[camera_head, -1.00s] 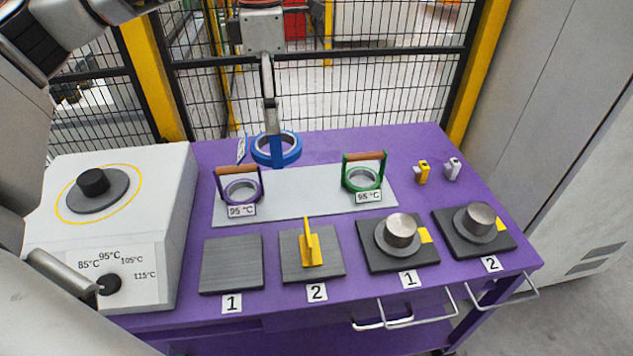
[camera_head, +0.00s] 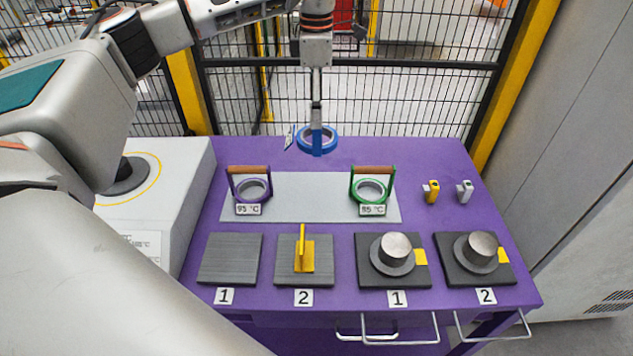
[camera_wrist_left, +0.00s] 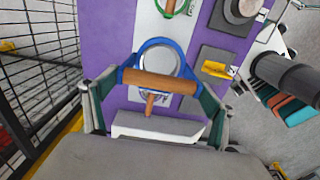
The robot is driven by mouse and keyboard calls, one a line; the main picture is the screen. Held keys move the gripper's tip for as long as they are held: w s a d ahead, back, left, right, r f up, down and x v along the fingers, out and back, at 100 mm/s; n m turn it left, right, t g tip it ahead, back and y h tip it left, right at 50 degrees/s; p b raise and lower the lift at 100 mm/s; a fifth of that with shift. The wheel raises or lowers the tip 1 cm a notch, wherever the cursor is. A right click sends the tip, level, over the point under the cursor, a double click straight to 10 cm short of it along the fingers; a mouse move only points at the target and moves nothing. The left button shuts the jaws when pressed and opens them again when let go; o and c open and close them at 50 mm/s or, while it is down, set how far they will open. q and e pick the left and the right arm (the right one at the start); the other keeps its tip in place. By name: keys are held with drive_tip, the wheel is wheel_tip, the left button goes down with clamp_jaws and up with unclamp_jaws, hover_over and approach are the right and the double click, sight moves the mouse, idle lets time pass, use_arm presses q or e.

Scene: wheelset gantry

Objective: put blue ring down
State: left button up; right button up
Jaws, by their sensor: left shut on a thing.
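My left gripper (camera_head: 316,122) is shut on the wooden handle of the blue ring (camera_head: 318,148). In the head view the ring appears near the table's back edge, behind the grey mat (camera_head: 315,205), and seems to hang in the air; its exact height is unclear. A small tag (camera_head: 290,137) shows at its left. In the left wrist view the blue ring (camera_wrist_left: 140,52) and its brown handle (camera_wrist_left: 160,82) sit between the two fingers (camera_wrist_left: 152,108). My right gripper is not in view.
A purple ring (camera_head: 253,199) and a green ring (camera_head: 372,203) stand on the mat, with free space between them. In front are an empty dark plate (camera_head: 230,258), a plate with a yellow holder (camera_head: 303,255), and two plates with metal cylinders (camera_head: 397,247). A mesh fence (camera_head: 410,85) stands behind.

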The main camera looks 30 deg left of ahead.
sight(316, 149)
use_arm(q)
wheel_tip(316, 149, down, 19)
drive_tip(key=shift+p, duration=0.45)
drive_tip(key=o, duration=2)
drive_tip(key=shift+f, duration=0.1)
wheel_tip(316, 149, up, 12)
drive_tip(key=shift+r+b, duration=0.2)
drive_tip(key=shift+b, duration=0.4)
drive_tip(key=shift+s, duration=0.15)
